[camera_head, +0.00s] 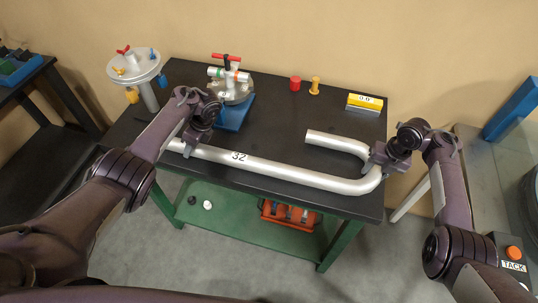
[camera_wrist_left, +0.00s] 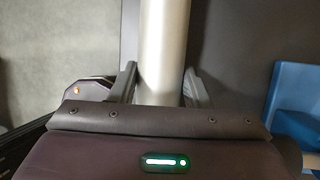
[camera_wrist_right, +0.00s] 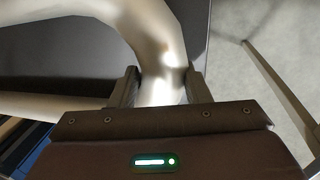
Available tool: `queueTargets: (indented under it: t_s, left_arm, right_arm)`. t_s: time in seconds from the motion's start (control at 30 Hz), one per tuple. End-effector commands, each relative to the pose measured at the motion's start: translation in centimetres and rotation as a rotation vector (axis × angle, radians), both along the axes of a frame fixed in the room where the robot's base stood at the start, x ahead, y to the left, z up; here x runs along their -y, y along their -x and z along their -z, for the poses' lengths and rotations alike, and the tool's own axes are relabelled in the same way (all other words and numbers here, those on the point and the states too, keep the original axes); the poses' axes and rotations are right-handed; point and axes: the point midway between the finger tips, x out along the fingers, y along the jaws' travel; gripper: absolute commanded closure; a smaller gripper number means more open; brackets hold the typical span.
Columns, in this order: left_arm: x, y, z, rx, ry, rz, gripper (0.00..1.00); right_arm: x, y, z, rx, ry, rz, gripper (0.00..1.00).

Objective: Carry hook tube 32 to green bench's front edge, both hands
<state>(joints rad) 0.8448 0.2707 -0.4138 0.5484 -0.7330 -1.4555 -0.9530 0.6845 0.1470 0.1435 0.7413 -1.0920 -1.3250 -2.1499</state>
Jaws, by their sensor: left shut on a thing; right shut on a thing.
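My right gripper (camera_head: 376,167) is shut on the bend; the right wrist view shows the curved tube (camera_wrist_right: 155,45) between the fingers. Whether the tube touches the top cannot be told.
A valve fixture on a blue block (camera_head: 234,115) stands behind the tube's left part. A red cylinder (camera_head: 295,83), a yellow peg (camera_head: 315,86) and a yellow block (camera_head: 365,102) stand at the back. A round silver stand (camera_head: 135,68) is at the left. An orange crate (camera_head: 290,214) sits on the lower shelf.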

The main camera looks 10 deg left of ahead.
Motion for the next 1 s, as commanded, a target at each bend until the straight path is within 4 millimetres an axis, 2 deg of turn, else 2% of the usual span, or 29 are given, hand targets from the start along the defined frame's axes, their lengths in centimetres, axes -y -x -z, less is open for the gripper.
queueTargets:
  t_s: [0.13, 0.17, 0.3, 0.67, 0.77, 1.0]
  left_arm:
    - [-0.2, 0.0, 0.9, 0.001, -0.004, -0.002, 1.00]
    - [-0.2, 0.1, 1.1, -0.003, -0.003, -0.003, 0.56]
    - [-0.2, 0.1, 0.8, -0.002, -0.003, -0.002, 0.37]
    - [0.2, -0.1, 0.5, 0.001, 0.001, 0.000, 0.35]
    - [0.7, -0.3, -0.5, 0.001, 0.003, 0.000, 0.35]
    - [2.6, -0.9, -5.0, 0.004, 0.003, 0.000, 0.35]
  right_arm:
    - [0.2, -0.2, 0.8, 0.005, 0.003, 0.004, 1.00]
    - [0.2, -0.1, 1.0, 0.001, 0.003, 0.003, 0.56]
    - [0.2, 0.0, 0.8, 0.000, 0.002, 0.003, 0.37]
    - [0.0, 0.0, 0.8, 0.000, 0.001, 0.001, 0.35]
    - [0.0, 0.0, 0.8, 0.000, 0.000, 0.000, 0.35]
    - [0.0, 0.0, 0.8, 0.000, 0.000, 0.000, 0.35]
